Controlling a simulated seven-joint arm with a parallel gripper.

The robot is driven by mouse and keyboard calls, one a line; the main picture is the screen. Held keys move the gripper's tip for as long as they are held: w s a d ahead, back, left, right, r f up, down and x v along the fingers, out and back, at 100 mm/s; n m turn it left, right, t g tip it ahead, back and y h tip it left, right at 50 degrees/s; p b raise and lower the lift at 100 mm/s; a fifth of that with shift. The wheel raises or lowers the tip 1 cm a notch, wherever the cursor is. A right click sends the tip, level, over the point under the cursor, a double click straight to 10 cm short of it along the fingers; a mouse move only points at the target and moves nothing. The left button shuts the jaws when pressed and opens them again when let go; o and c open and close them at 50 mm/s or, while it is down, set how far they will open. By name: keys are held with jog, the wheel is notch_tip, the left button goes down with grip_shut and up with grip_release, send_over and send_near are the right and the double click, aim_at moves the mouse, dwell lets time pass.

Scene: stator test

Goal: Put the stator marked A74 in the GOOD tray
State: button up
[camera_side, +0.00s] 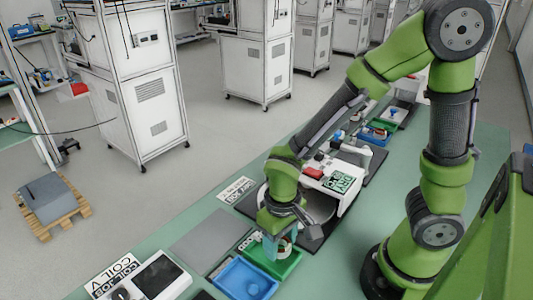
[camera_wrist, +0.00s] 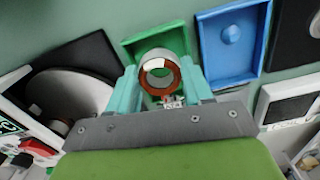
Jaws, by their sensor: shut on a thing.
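A stator (camera_wrist: 174,76), a grey ring with a copper-coloured inside and a white patch, sits between the two teal fingers of my gripper (camera_wrist: 160,82) in the wrist view. My gripper is shut on it. I cannot read a mark on it. In the side view, my gripper (camera_side: 272,246) points down at the green tray (camera_side: 292,264), and the stator is hardly visible there. The green tray also shows behind the stator in the wrist view (camera_wrist: 128,48). I cannot tell how high the stator is above the tray floor.
A blue tray (camera_side: 228,288) with a round blue thing (camera_wrist: 230,34) in it stands beside the green tray. A white machine (camera_side: 345,192) with a dark base stands behind my gripper. A flat grey plate (camera_side: 207,238) and a white COIL V device (camera_side: 155,278) lie to the left.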

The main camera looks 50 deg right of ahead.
jog(key=shift+f, duration=0.15)
jog(key=shift+f, duration=0.75)
jog(key=shift+f, duration=0.5)
jog(key=o, duration=1.1)
jog(key=shift+o, duration=0.6)
notch_tip(320, 180, up, 17)
